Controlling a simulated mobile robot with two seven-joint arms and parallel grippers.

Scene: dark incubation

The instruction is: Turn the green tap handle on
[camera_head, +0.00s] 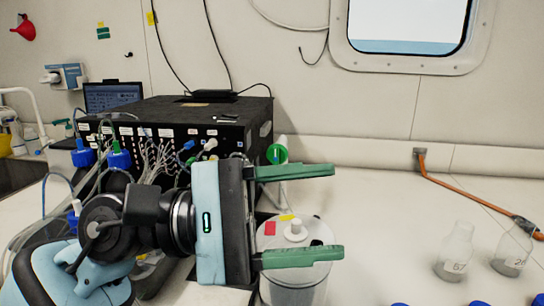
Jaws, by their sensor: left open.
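A round green piece (277,154), which looks like the green tap handle, sits on a white upright stem beside the right side of the black box. My left gripper (337,211) is in the lower middle, with its two green fingers spread wide and pointing right. Nothing is between the fingertips. The upper finger passes just below the green handle in the picture; whether they touch I cannot tell. The lower part of the stem is partly hidden by the finger. My right gripper is not in view.
A lidded clear container (293,270) stands behind and below the fingers. The black box (235,112) with many tubes is behind my arm. Flasks (456,252) stand at the right, near an orange hose (465,199). The white counter between is clear.

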